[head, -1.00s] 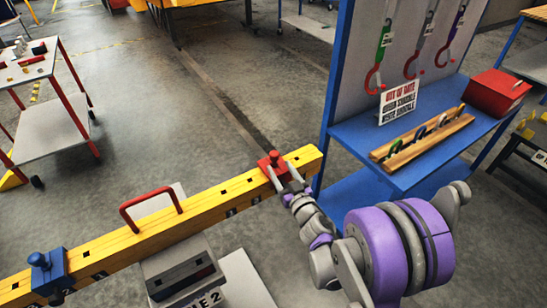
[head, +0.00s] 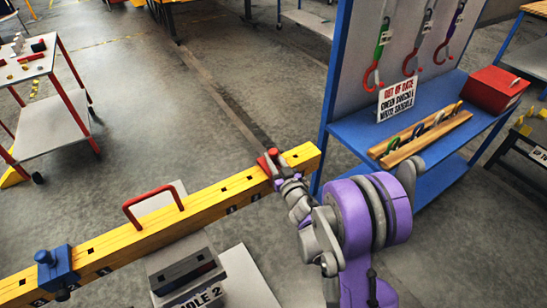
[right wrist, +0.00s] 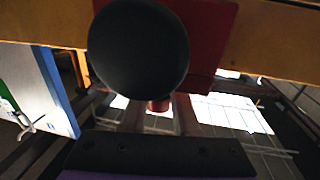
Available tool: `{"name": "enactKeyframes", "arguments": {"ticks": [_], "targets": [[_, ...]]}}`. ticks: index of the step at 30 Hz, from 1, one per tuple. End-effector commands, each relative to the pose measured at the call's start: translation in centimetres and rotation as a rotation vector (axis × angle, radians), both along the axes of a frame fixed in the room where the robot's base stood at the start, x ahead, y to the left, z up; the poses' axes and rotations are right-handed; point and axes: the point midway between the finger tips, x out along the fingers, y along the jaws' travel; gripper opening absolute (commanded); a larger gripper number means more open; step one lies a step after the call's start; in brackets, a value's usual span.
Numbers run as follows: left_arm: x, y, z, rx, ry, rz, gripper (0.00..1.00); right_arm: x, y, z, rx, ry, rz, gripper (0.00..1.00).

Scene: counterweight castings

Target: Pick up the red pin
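The yellow beam (head: 215,203) runs across the head view, with a red block (head: 264,165) near its right end. A small red knob (head: 272,153) stands on top of the block. My right gripper (head: 279,174) is close against the block's near side. In the right wrist view, a short red pin end (right wrist: 158,105) shows between the two fingers, below a large dark round knob (right wrist: 138,50) that hides part of the red block (right wrist: 210,45). The fingers look apart. Contact with the pin cannot be made out. My left gripper is not in view.
A blue block with a knob (head: 58,265) and a red handle (head: 152,205) sit on the beam. A grey stand (head: 190,270) is below it. A blue bench (head: 355,120) with a sign (head: 397,97) and wooden rack (head: 420,138) stands right. Open floor lies behind.

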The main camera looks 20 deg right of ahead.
Motion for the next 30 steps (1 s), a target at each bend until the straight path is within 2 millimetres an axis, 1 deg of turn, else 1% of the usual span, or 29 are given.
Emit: {"name": "enactKeyframes", "arguments": {"ticks": [1,3,16,20,26,30], "targets": [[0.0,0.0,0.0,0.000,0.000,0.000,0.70,0.0,0.0,0.0,0.000,0.000,0.000,0.13],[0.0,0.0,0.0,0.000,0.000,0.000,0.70,0.0,0.0,0.0,0.000,0.000,0.000,0.00],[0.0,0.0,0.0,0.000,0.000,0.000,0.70,0.0,0.0,0.1,0.000,0.000,0.000,0.00],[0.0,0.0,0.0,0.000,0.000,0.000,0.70,0.0,0.0,0.4,0.000,0.000,0.000,0.00],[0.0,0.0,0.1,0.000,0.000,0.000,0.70,0.0,0.0,2.0,0.000,0.000,0.000,0.00],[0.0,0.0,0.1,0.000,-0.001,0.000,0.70,0.0,0.0,3.9,-0.001,0.000,0.000,0.00]]}}
